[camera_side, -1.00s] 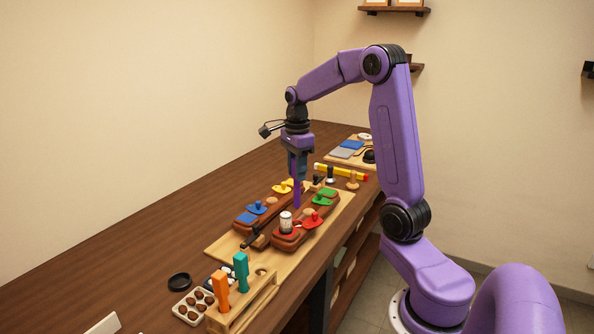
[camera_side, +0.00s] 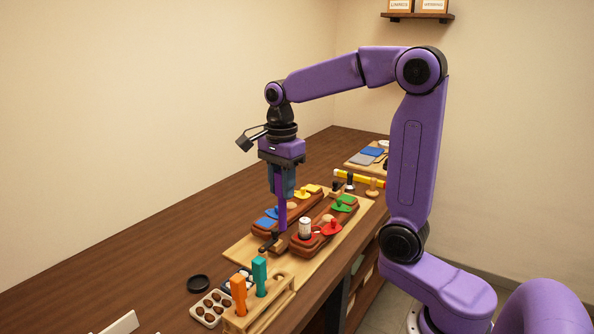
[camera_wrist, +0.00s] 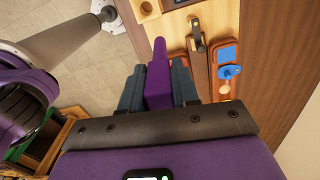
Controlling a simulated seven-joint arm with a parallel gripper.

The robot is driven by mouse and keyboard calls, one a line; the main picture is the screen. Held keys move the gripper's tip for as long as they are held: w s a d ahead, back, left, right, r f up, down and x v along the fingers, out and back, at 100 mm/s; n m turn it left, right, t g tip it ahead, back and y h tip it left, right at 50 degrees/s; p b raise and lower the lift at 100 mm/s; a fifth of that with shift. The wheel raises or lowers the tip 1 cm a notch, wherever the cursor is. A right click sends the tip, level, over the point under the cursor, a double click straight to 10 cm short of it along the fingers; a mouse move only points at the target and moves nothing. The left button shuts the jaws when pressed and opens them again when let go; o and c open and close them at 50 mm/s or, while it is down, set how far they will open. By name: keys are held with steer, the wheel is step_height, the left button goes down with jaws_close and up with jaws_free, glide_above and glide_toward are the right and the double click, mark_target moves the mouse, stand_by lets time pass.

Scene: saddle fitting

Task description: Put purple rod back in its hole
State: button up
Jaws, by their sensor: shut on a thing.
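My gripper (camera_side: 281,192) is shut on the purple rod (camera_side: 282,215) and holds it upright above the near end of the wooden board. In the wrist view the purple rod (camera_wrist: 158,75) sits between both fingers of my gripper (camera_wrist: 158,85). The wooden rack (camera_side: 262,310) stands at the front of the bench with an orange rod (camera_side: 238,294) and a teal rod (camera_side: 260,277) standing in it. The rack's corner with a round hole (camera_wrist: 147,8) shows at the top of the wrist view. The rod's lower tip is apart from the rack.
Two brown saddle blocks with coloured pieces, one holding a green piece (camera_side: 344,203) and a white cylinder (camera_side: 305,228), lie on the board (camera_side: 240,250). A dark clamp (camera_side: 271,243) is close to the rod. A tray of brown pieces (camera_side: 210,309) and a black ring (camera_side: 198,283) lie left of the rack.

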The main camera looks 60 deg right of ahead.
steer(key=s+a+n, duration=0.2)
steer(key=a, duration=0.3)
step_height(320, 180, down, 9)
steer(key=shift+d+m, duration=0.2)
steer(key=shift+m, duration=0.1)
steer(key=shift+w, duration=0.1)
stand_by(0.9)
steer(key=shift+f, duration=3.1)
steer(key=o, duration=1)
steer(key=shift+c, duration=0.2)
